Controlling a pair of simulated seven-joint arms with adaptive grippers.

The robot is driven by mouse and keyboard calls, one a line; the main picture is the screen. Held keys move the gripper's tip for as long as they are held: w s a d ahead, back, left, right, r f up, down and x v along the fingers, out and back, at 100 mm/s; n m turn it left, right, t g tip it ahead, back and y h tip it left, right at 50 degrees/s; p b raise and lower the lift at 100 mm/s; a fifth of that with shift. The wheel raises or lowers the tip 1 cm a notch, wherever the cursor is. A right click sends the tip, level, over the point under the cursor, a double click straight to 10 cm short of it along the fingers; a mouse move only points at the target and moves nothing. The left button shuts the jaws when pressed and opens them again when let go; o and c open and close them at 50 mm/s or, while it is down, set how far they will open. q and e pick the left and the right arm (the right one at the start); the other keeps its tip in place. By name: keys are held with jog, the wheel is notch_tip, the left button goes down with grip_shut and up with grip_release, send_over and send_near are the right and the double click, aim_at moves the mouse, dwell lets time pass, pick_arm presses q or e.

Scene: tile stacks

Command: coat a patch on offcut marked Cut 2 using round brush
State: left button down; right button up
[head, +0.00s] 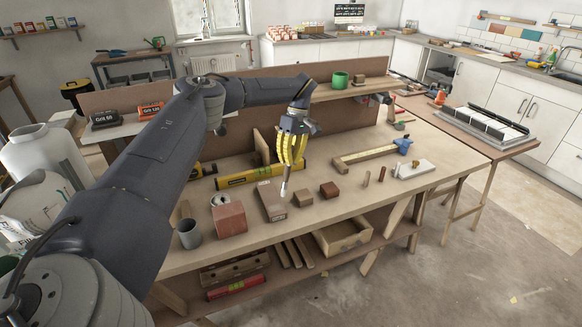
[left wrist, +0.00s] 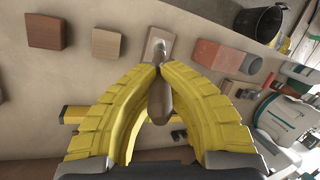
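My left gripper (head: 287,165), with yellow fingers, is shut on the round brush (head: 284,189), which points down. In the left wrist view the brush handle (left wrist: 160,103) lies between the fingers of the left gripper (left wrist: 159,70). The brush's lower end is over a brown offcut (head: 271,205) on the bench; this offcut also shows in the left wrist view (left wrist: 152,36). I cannot tell whether the bristles touch it. Other offcuts are a reddish block (head: 230,219), a small brown block (head: 303,198) and a darker block (head: 329,190). No marking is readable as Cut 2. My right gripper is not in view.
A grey cup (head: 189,234) stands at the bench's front left. A yellow level (head: 247,177) lies behind the offcuts.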

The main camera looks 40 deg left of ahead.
pick_arm(q)
jog(key=shift+r, duration=1.3)
